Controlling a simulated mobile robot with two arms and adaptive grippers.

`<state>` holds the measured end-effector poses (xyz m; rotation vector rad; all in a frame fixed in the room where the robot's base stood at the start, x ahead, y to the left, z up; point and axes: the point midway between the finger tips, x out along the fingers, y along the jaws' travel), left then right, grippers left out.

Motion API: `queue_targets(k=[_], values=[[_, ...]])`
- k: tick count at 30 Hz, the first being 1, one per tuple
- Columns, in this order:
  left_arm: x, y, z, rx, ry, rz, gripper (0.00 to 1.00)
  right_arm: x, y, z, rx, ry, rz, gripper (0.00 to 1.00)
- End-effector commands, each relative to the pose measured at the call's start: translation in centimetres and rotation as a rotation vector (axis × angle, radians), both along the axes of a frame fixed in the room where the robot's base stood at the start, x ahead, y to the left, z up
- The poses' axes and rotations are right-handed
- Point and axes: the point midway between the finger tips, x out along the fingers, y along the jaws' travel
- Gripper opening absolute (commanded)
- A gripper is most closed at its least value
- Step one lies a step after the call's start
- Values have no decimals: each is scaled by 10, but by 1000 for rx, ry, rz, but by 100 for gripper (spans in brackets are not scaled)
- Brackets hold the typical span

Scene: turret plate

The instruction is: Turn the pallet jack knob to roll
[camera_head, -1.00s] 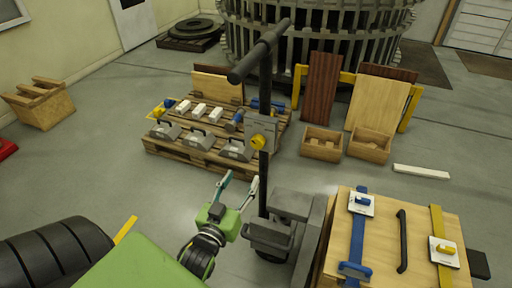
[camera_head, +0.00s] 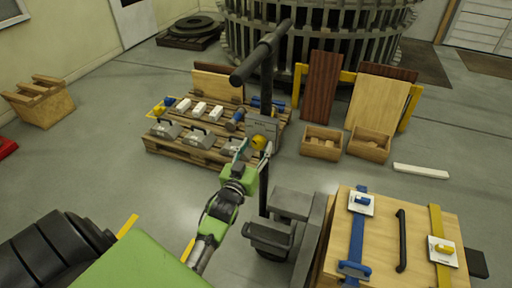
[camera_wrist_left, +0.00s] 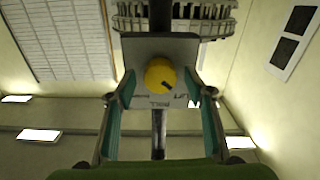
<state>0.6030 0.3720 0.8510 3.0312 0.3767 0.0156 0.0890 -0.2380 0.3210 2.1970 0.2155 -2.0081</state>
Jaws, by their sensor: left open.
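The yellow round knob (camera_head: 259,142) sits on a grey plate (camera_head: 262,127) on the pallet jack's dark upright column. In the left wrist view the knob (camera_wrist_left: 160,75) shows a dark pointer mark toward its lower right, and the plate (camera_wrist_left: 178,50) bears the words "LIFT" and "ROLL". My left gripper (camera_head: 254,150) is open, its fingertips just below and around the knob in the head view. In the wrist view the knob lies between and beyond the two fingers (camera_wrist_left: 160,98); contact cannot be made out. My right gripper is not in view.
The jack's T-shaped handle (camera_head: 260,52) rises above the knob. A wooden crate (camera_head: 385,235) with straps stands at the lower right. A pallet (camera_head: 200,158) carrying grey and white parts lies behind. Open floor (camera_head: 105,170) is at the left.

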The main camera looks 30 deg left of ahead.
Motion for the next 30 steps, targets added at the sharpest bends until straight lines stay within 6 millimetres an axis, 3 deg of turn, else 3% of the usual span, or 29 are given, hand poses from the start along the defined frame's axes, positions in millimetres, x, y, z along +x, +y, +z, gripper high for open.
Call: queue_targets(k=[8,12,23,30], values=[[1,0,0,0,0,0,45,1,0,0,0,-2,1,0],[1,0,0,0,0,0,10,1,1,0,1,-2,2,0],[1,0,0,29,7,0,10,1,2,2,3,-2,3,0],[1,0,1,152,37,0,10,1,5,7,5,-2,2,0]])
